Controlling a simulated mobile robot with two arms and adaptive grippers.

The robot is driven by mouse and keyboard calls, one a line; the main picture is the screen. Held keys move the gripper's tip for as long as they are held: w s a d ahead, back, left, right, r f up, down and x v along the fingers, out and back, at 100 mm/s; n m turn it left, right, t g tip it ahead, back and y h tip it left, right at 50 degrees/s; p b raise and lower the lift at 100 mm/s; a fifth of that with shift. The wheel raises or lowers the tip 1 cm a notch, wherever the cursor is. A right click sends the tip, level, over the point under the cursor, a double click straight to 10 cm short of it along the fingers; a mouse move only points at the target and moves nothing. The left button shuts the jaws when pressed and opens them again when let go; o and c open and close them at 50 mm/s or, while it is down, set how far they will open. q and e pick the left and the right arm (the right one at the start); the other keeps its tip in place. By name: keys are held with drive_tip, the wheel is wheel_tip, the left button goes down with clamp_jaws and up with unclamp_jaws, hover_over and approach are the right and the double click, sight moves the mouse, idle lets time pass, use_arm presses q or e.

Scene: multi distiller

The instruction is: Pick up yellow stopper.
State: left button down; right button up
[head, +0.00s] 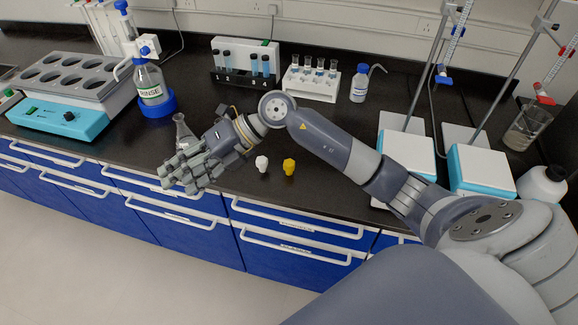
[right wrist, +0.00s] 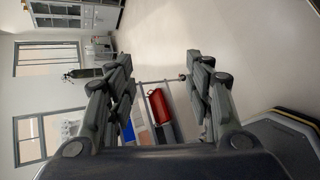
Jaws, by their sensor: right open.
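The yellow stopper (head: 289,167) stands on the black bench near its front edge. A white stopper (head: 262,163) stands just left of it, apart from it. My right gripper (head: 182,178) is left of both stoppers, over the bench's front edge, and points left. It is open and empty, with its two fingers (right wrist: 160,88) spread apart in the right wrist view. That view looks out across the room, and neither stopper shows in it. My left gripper is not in view.
A glass flask (head: 183,130) stands right behind my right gripper. Burette stands (head: 480,168) are at right. Bench around the stoppers is clear.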

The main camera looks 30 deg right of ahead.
drive_tip(key=w+d+f+g+h, duration=0.15)
drive_tip(key=d+f+h, duration=0.35)
drive_tip(key=d, duration=0.6)
drive_tip(key=r+m+g+h, duration=0.1)
drive_tip(key=r+m+h, duration=0.15)
drive_tip(key=h, duration=0.35)
hover_over(289, 163)
drive_tip(key=shift+w+a+f, duration=0.1)
drive_tip(key=shift+a+f, duration=0.1)
drive_tip(key=shift+f, duration=0.15)
drive_tip(key=shift+m+g+h, duration=0.25)
drive_tip(key=shift+h, duration=0.15)
drive_tip(key=f, duration=0.4)
drive_tip(key=shift+d+f+p, duration=0.1)
drive_tip(key=shift+d+p, duration=0.3)
drive_tip(key=shift+f, duration=0.65)
drive_tip(key=shift+f+p, duration=0.3)
drive_tip(key=shift+p, duration=0.05)
wheel_tip(289, 163, down, 4)
drive_tip(key=shift+a+r+p, duration=0.1)
drive_tip(key=shift+r+p, duration=0.05)
drive_tip(key=shift+p, duration=0.55)
drive_tip(key=shift+f, duration=0.45)
drive_tip(key=c, duration=0.8)
